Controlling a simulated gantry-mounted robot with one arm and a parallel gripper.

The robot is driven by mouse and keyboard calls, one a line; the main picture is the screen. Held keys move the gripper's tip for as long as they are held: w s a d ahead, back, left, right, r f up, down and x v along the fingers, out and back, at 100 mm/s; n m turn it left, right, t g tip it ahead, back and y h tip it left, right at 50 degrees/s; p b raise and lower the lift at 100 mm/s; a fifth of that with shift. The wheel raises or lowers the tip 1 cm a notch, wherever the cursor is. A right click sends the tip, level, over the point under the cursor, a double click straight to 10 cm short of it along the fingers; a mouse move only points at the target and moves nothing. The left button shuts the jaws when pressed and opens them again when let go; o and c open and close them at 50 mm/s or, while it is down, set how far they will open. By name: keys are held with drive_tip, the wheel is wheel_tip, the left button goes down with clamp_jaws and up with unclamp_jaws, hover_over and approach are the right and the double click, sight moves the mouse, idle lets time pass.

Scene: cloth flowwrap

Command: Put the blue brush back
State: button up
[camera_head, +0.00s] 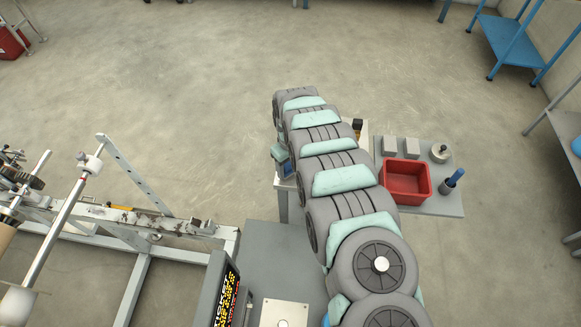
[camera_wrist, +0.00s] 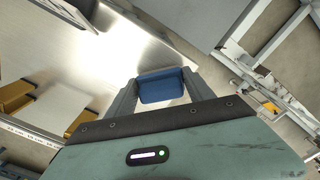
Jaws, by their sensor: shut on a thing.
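In the wrist view, a blue block-shaped thing (camera_wrist: 160,87), which looks like the blue brush, sits between the two grey fingers of my gripper (camera_wrist: 164,88). The fingers press on its left and right sides. Its underside and any bristles are hidden. A bright metal surface (camera_wrist: 70,55) lies below and to the left of it; I cannot tell how high the brush is above it. In the head view, my arm covers most of the gripper area, and a small teal and dark blue part shows at its left side.
A grey side table (camera_head: 446,207) at right bears a red bin (camera_head: 404,198), grey blocks (camera_head: 400,146) and a dark cup with a blue-handled tool (camera_head: 455,177). Brown-yellow blocks (camera_wrist: 15,95) lie left in the wrist view. A metal machine frame (camera_head: 137,174) stands at left.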

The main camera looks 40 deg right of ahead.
sight(291, 163)
drive_tip(key=shift+f, duration=0.5)
drive_tip(key=o, duration=1.3)
drive_tip(key=shift+f, duration=0.1)
wheel_tip(291, 163, up, 12)
drive_tip(key=shift+r, duration=0.15)
